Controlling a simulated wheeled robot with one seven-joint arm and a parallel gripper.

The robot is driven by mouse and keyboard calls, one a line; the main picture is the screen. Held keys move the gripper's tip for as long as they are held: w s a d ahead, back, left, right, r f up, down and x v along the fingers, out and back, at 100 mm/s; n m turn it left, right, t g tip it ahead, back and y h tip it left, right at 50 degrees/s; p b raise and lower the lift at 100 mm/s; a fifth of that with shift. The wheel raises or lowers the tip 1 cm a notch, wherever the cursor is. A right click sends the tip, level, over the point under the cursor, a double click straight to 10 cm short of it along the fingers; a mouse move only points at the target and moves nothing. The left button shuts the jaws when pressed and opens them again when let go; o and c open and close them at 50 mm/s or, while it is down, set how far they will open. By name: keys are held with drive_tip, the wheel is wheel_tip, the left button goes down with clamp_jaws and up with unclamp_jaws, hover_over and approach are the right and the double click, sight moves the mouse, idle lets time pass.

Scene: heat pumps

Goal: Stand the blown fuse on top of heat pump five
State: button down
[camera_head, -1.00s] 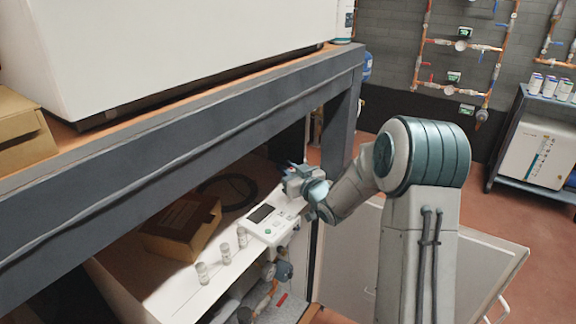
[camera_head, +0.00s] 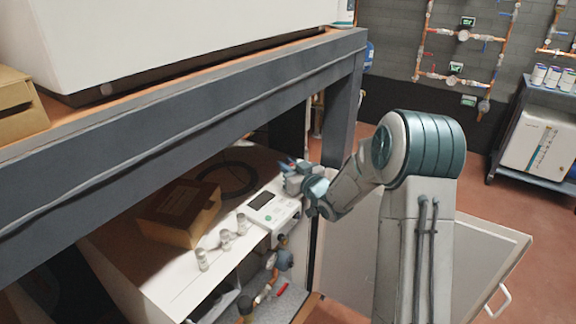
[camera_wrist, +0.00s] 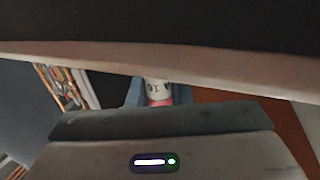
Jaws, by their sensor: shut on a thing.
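My gripper (camera_head: 288,168) is shut on a white cylinder with dark lettering and a red band, the fuse (camera_wrist: 157,90), seen between the blue fingers in the wrist view. The head view hardly shows the fuse. My gripper is under the upper shelf, near the control panel (camera_head: 272,208) of the open white heat pump (camera_head: 160,285). Gripper height over that top is hard to judge. Three small pale cylinders (camera_head: 226,240) stand along its front edge. No pump number is readable, so I cannot tell which pump is five.
A cardboard box (camera_head: 180,212) and a dark coiled cable (camera_head: 228,178) lie on the lower pump's top. The shelf beam (camera_head: 180,140) runs close above. An open door panel (camera_head: 480,250) stands at right. Another white pump (camera_head: 538,150) sits on a far rack.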

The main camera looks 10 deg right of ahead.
drive_tip(key=shift+f+b, duration=0.35)
drive_tip(key=shift+f, duration=0.05)
drive_tip(key=c, duration=1.2)
unclamp_jaws()
drive_tip(key=shift+c, duration=0.2)
